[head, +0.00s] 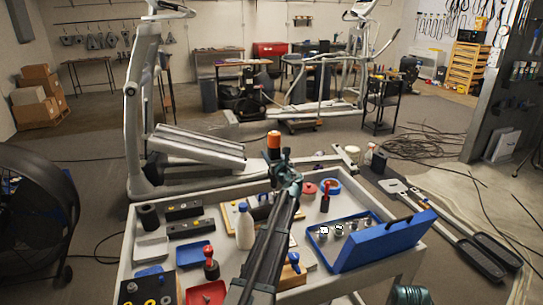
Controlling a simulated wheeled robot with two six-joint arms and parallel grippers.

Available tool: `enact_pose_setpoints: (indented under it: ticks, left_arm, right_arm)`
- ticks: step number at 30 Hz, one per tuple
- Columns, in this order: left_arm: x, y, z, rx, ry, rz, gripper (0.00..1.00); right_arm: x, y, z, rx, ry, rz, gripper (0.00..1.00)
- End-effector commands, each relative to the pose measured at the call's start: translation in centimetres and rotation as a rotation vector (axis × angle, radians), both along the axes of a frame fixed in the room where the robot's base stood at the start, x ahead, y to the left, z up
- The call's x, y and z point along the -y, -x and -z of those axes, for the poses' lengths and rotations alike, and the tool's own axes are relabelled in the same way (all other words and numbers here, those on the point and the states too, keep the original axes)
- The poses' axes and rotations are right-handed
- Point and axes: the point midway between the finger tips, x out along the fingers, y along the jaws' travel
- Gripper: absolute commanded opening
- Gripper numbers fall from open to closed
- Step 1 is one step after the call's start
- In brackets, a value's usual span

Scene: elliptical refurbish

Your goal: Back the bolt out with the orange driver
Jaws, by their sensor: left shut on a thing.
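The orange driver (274,141) stands upright above the far edge of the cart, its orange end up. My left gripper (284,163) is at its lower part and is shut on it. My left arm reaches up from the bottom middle, across the cart. A grey elliptical trainer (196,145) stands just behind the cart, with its long rail passing behind the driver. I cannot make out the bolt, and the driver's tip is hidden by my gripper and arm.
The cart (130,262) carries a white bottle (245,228), red-handled tools, black blocks and an open blue case (385,240). Long grey parts with black pads (465,250) lie at the right. A large fan (30,215) stands at the left. Cables cover the right floor.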

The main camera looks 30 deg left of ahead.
Motion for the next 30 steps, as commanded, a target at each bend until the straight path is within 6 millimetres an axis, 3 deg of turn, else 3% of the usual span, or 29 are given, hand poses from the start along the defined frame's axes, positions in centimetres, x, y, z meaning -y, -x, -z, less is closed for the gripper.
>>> enact_pose_setpoints:
  ticks: [17, 30]
  left_arm:
    - [0.0, 0.0, -0.2, 0.0, -0.001, 0.0, 0.0]
    - [0.0, 0.0, -2.0, 0.0, -0.001, 0.0, 0.0]
  right_arm:
    - [0.0, 0.0, -0.2, 0.0, 0.0, 0.0, 0.0]
    - [0.0, 0.0, -2.0, 0.0, 0.0, 0.0, 0.0]
